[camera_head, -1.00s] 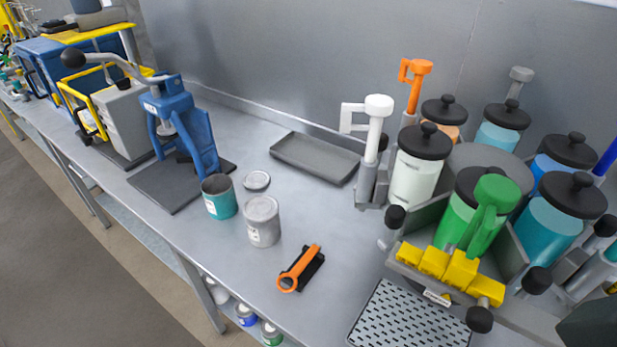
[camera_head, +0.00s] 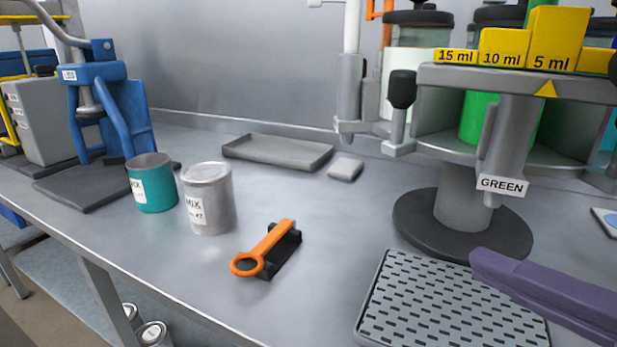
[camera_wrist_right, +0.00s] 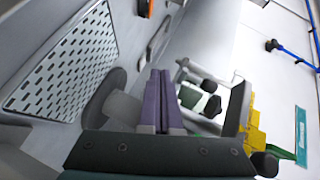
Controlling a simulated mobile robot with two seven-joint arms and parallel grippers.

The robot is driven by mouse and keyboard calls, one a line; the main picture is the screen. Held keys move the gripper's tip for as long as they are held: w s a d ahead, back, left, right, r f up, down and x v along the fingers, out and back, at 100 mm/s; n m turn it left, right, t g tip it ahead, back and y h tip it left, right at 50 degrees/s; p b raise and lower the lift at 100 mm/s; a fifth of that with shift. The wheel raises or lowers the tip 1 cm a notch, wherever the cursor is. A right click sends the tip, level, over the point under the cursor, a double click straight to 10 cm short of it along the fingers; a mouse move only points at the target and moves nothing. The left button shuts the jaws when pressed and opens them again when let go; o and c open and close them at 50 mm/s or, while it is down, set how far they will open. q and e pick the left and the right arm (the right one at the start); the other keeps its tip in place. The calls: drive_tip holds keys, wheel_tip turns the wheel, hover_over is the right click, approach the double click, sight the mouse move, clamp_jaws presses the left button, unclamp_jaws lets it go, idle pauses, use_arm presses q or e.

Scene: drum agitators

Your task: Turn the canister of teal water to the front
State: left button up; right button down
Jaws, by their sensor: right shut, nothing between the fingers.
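The rotating canister stand rises on a round black base (camera_head: 463,224) at the right of the head view. A teal sliver (camera_head: 611,137) at the right edge appears to be the teal water canister, mostly cut off. My right gripper (camera_head: 482,262) shows as a purple finger, low in front of the base and apart from the canisters. In the wrist view its purple fingers (camera_wrist_right: 159,78) are together and empty. My left gripper is out of view.
A perforated grey tray (camera_head: 440,312) lies below the stand. An orange opener (camera_head: 264,250), a closed grey can (camera_head: 209,197) and an open teal can (camera_head: 152,182) stand to the left. A shallow grey tray (camera_head: 278,151) lies at the back. A side handle with a black knob (camera_head: 402,90) juts out left.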

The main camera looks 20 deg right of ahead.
wheel_tip(320, 180, up, 4)
drive_tip(key=d+r+m+t+h, duration=0.1)
drive_tip(key=d+m+t, duration=0.2)
drive_tip(key=m, duration=0.1)
drive_tip(key=p, duration=0.1)
approach(404, 144)
drive_tip(key=w, duration=0.6)
drive_tip(key=shift+w+r, duration=0.15)
drive_tip(key=shift+w, duration=0.25)
